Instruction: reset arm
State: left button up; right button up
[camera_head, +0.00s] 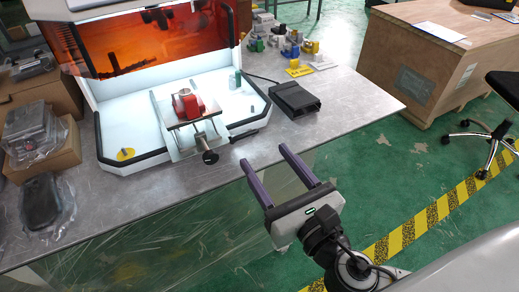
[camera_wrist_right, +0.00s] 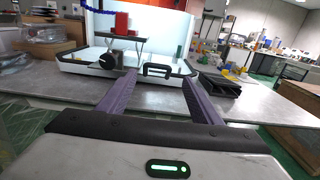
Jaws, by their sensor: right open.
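My right gripper (camera_head: 264,166) reaches in from the lower right in the head view. Its two purple fingers are wide apart with nothing between them, in front of the metal table's edge. The right wrist view also shows the open fingers (camera_wrist_right: 160,85), pointing toward the machine. The white machine (camera_head: 125,117) with an orange window stands on the table. In it, a red part (camera_head: 187,105) sits on a small raised plate with a black knob. The red part also shows in the right wrist view (camera_wrist_right: 122,22). My left gripper is not in view.
The metal table (camera_head: 230,165) carries a black box (camera_head: 294,98) right of the machine and several small coloured parts at the back. Wrapped items (camera_head: 45,205) and cardboard boxes stand at the left. A wooden crate (camera_head: 425,60) and a chair are at the right. Green floor lies open between.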

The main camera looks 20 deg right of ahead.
jog(key=shift+s, duration=0.4)
jog(key=s+f+m+g, duration=0.3)
jog(key=s+f+m, duration=0.1)
jog(key=f+m, duration=0.5)
jog(key=s+a+f+m+g+y, duration=0.1)
jog(key=s+f+m+g, duration=0.2)
jog(key=f+m, duration=0.7)
jog(key=s+f+m+g, duration=0.3)
jog(key=f+m, duration=0.6)
jog(key=m, duration=0.6)
jog(key=shift+s+a+f+m+p, duration=0.2)
jog(key=shift+s+a+m+p, duration=0.15)
jog(key=shift+s, duration=0.5)
